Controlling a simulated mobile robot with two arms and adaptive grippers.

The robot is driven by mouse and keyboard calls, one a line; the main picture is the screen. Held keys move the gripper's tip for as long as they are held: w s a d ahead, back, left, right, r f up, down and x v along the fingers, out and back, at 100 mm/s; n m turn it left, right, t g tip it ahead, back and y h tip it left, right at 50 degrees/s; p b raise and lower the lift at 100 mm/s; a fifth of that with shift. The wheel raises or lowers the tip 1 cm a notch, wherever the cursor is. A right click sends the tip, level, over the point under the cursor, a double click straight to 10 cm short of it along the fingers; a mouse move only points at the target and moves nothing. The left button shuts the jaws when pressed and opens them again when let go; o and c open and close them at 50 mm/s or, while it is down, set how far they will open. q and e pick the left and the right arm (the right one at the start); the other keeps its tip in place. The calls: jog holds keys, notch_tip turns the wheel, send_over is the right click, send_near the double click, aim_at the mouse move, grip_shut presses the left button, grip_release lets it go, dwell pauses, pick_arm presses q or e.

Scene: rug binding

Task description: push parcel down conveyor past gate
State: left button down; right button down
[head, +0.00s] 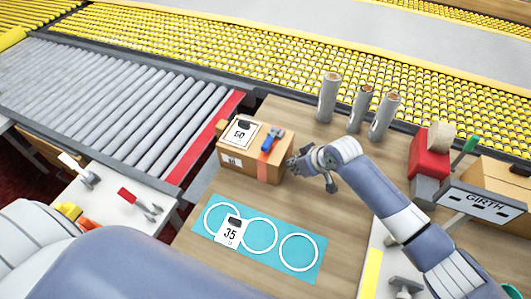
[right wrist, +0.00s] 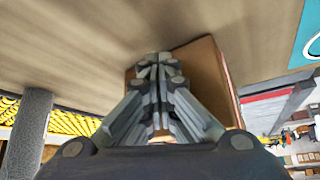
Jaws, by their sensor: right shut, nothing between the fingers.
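The parcel is a brown cardboard box (head: 270,168) with a label reading 50 and a red and blue item on top. It sits on the wooden table beside the right end of the grey roller conveyor (head: 85,85). A red strip (head: 203,138) runs across that conveyor end. My right gripper (head: 297,165) is shut and empty at the parcel's right side; I cannot tell whether it touches. In the right wrist view, its closed fingers (right wrist: 157,68) are in front of the parcel (right wrist: 205,75), hiding part of it. My left gripper is out of view.
A teal mat (head: 305,272) with white circles and a 35 card (head: 231,232) lies in front of the parcel. Several grey cylinders (head: 327,98) stand behind. A GIRTH sign (head: 484,203) and a red block (head: 430,155) are at right. A yellow-roller conveyor (head: 220,60) runs behind.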

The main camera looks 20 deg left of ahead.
aim_at(269, 154)
jog(key=shift+w+a+b, duration=0.15)
jog(key=shift+a+b, duration=0.45)
jog(key=shift+a, duration=1.15)
jog(key=shift+w+a+b, duration=0.15)
jog(key=shift+a+b, duration=0.7)
jog(key=shift+a, duration=0.5)
jog(key=shift+w+a+b, duration=0.15)
jog(key=shift+a+b, duration=0.65)
jog(key=shift+a, duration=0.55)
jog(key=shift+w+a+b, duration=0.2)
jog(key=shift+a+b, duration=0.7)
jog(key=shift+a, duration=0.3)
jog(key=shift+a+r, duration=0.1)
